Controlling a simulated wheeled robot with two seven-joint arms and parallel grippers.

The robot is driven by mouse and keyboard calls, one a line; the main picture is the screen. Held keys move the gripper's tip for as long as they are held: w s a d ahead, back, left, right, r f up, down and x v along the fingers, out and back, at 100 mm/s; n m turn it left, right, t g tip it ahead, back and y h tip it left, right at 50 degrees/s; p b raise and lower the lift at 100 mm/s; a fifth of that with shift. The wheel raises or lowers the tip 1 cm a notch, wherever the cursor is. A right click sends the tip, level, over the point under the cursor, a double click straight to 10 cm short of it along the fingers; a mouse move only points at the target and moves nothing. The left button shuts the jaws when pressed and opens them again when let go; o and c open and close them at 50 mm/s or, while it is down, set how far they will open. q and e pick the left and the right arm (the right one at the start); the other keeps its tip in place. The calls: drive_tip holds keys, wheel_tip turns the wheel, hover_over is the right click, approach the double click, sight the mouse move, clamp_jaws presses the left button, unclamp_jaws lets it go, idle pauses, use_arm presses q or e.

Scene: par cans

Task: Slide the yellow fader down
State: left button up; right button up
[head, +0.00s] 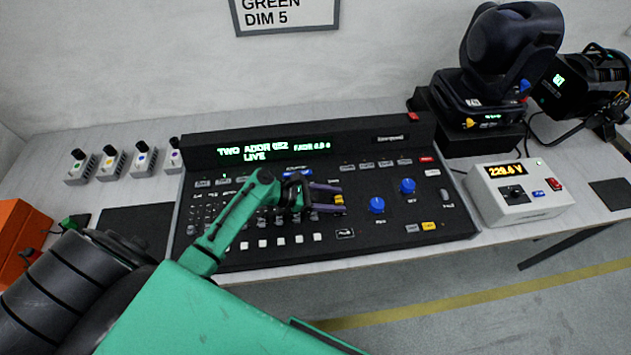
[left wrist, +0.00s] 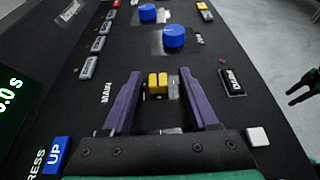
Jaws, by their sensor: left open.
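The yellow fader (head: 339,199) sits on the black lighting console (head: 460,222), right of its middle. In the left wrist view the yellow fader cap (left wrist: 157,84) lies between the two purple fingers of my left gripper (left wrist: 158,88), with a gap on each side. A label reading MAIN is beside it. In the head view my left gripper (head: 328,199) reaches over the console from the left, its fingers around the fader and partly hiding it. A dark gripper at the right edge of the left wrist view (left wrist: 303,88) is my right one; its fingers look apart.
Blue knobs (head: 376,205) and (head: 408,186) stand right of the fader. White buttons (head: 276,242) line the console's front. Small switch boxes (head: 112,161) are at left.

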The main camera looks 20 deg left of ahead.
use_arm(q)
drive_tip(key=shift+a, duration=0.25)
drive_tip(key=b+v, duration=0.1)
drive_tip(key=v, duration=1.3)
drive_tip(key=shift+s+r, duration=0.15)
drive_tip(key=shift+r, duration=0.05)
drive_tip(key=shift+d, duration=0.1)
